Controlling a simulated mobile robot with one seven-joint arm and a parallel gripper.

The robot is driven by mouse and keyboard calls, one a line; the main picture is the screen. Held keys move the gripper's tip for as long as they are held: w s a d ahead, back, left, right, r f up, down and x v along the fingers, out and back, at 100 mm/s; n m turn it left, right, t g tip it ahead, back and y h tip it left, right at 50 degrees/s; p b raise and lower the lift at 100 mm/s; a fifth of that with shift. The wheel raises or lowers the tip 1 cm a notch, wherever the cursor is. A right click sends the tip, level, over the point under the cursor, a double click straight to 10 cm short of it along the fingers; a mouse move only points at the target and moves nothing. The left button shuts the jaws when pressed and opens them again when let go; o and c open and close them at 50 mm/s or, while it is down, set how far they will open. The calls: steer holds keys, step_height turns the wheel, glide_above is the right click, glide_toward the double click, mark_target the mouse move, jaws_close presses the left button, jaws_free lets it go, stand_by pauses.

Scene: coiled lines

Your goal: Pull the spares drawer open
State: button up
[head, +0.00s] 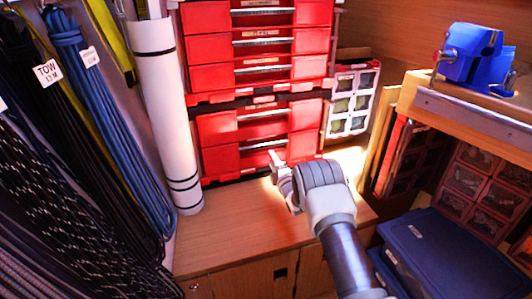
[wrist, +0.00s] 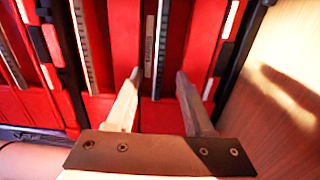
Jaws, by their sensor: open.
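The red drawer cabinet (head: 216,131) stands at the back of the wooden bench, with silver handle bars and small labels on its drawer fronts. The labels are too small to read, so I cannot tell which drawer is the spares drawer. All visible drawers look shut. My gripper (head: 277,166) is in front of the lowest drawer. In the wrist view my gripper (wrist: 158,77) is open and empty, its two fingers pointing at the red front (wrist: 121,40). A label strip (wrist: 149,52) shows between the fingertips. I cannot tell whether they touch the front.
A white roll (head: 163,115) stands left of the cabinet, beside hanging coiled ropes (head: 90,110). A small-parts case (head: 352,100) leans to the right. A blue vise (head: 468,52) sits on the right-hand bench, above dark blue boxes (head: 440,255). The bench top (head: 235,225) before the cabinet is clear.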

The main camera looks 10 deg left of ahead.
mark_target(264, 146)
steer(key=b+x, duration=0.2)
steer(key=x, duration=0.4)
steer(key=shift+f, duration=0.15)
steer(key=shift+b+x, duration=0.65)
steer(key=shift+x, duration=0.5)
steer(key=shift+c, duration=0.3)
jaws_close()
steer(key=shift+r, duration=0.2)
